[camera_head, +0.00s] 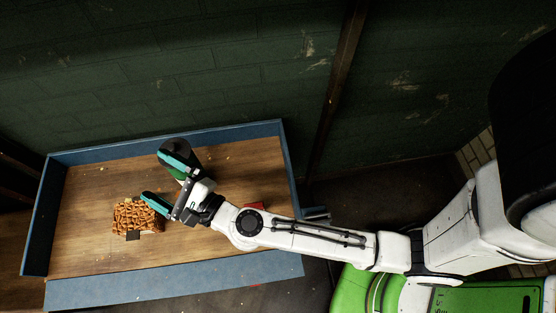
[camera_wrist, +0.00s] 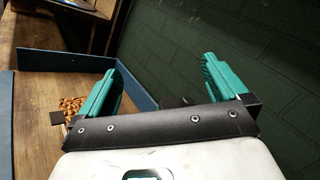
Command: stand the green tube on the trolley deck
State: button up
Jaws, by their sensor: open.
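The trolley deck (camera_head: 90,185) is a brown wooden surface inside a blue rim. A rounded dark grey-green thing (camera_head: 190,149), which may be the green tube, shows behind the upper finger of my gripper. The finger covers much of it, so I cannot tell whether it stands or touches the finger. My gripper (camera_head: 157,177) is over the deck with its two teal fingers wide apart and nothing seen held between them. In the wrist view the fingers of my gripper (camera_wrist: 158,75) are also apart. A small dark shape (camera_wrist: 178,101) shows low between them, too unclear to name.
A brown, lumpy block (camera_head: 136,215) with a dark tag lies on the deck beside the lower finger; it also shows in the wrist view (camera_wrist: 88,104). A red thing (camera_head: 254,205) is partly hidden by my arm. A dark green wall (camera_head: 180,70) rises behind. The deck's left is clear.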

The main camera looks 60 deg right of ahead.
jog(key=s+f+n+g+y, duration=0.3)
jog(key=s+n+g+y, duration=0.15)
jog(key=n, duration=0.75)
jog(key=s+f+n+g+y, duration=0.3)
jog(key=n+g+y, duration=0.15)
jog(key=n, duration=0.75)
jog(key=s+d+f+n+g+h, duration=0.2)
jog(key=s+d+g+h, duration=0.2)
jog(key=s+d, duration=0.3)
jog(key=s+d+f+n+g+h, duration=0.2)
jog(key=s+d+g+h, duration=0.2)
jog(key=s+d, duration=0.4)
jog(key=shift+s+d+f+g+h, duration=0.15)
jog(key=shift+s+f+g+h, duration=0.2)
jog(key=shift+s+g, duration=0.5)
